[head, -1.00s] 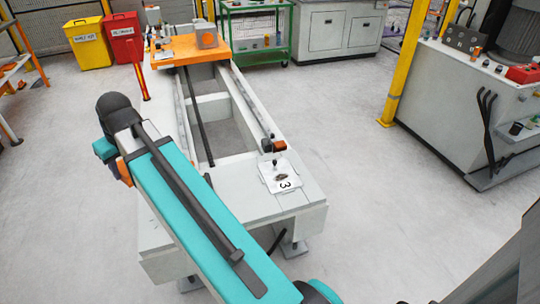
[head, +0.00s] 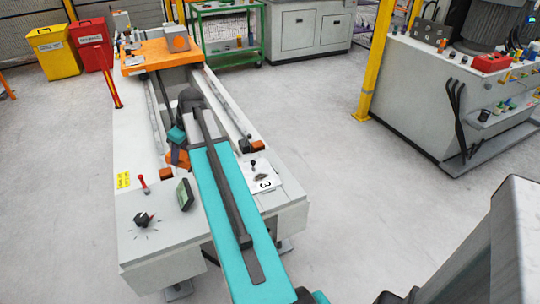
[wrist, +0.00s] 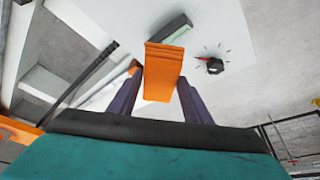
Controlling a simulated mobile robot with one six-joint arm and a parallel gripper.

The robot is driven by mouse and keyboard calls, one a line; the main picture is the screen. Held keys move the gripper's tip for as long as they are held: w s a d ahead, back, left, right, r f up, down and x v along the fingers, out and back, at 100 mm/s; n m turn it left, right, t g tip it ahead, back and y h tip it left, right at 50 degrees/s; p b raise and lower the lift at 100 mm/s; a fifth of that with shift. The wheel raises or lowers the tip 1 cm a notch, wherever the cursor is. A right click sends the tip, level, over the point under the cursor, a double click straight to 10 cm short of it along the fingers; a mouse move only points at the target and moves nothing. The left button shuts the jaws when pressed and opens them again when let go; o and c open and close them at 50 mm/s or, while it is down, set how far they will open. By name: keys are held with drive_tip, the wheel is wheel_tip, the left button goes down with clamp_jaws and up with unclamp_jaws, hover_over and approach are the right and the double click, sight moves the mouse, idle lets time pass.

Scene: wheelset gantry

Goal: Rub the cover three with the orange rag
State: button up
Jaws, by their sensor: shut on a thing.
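Cover three (head: 266,187) is a white plate marked "3" on the right side of the gantry bench's near end, with a dark smudge and a small dark knob. My gripper (wrist: 159,78) is shut on the orange rag (wrist: 164,62), which looks like a folded block between the two dark fingers in the wrist view. In the head view the rag (head: 178,158) is partly visible under my wrist, left of the cover and apart from it. My arm hides the fingers there. The cover does not show in the wrist view.
A black rotary knob (head: 144,219), a small display (head: 185,194) and a red lever (head: 143,183) stand on the bench's near left. An orange block (head: 255,146) is behind the cover. Yellow (head: 58,56) and red (head: 92,50) bins stand back left.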

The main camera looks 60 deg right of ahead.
drive_tip(key=s+d+f, duration=0.4)
drive_tip(key=s+d, duration=0.2)
drive_tip(key=d, duration=0.3)
drive_tip(key=s+d+f+n, duration=0.1)
drive_tip(key=s+d+f, duration=0.3)
drive_tip(key=s+d, duration=0.3)
drive_tip(key=s+d+f, duration=0.4)
drive_tip(key=s+d, duration=0.2)
drive_tip(key=d, duration=0.6)
drive_tip(key=shift+s+d+f+n+y+b, duration=0.15)
drive_tip(key=shift+s+n+y+b, duration=0.1)
drive_tip(key=shift+n+y+b, duration=0.1)
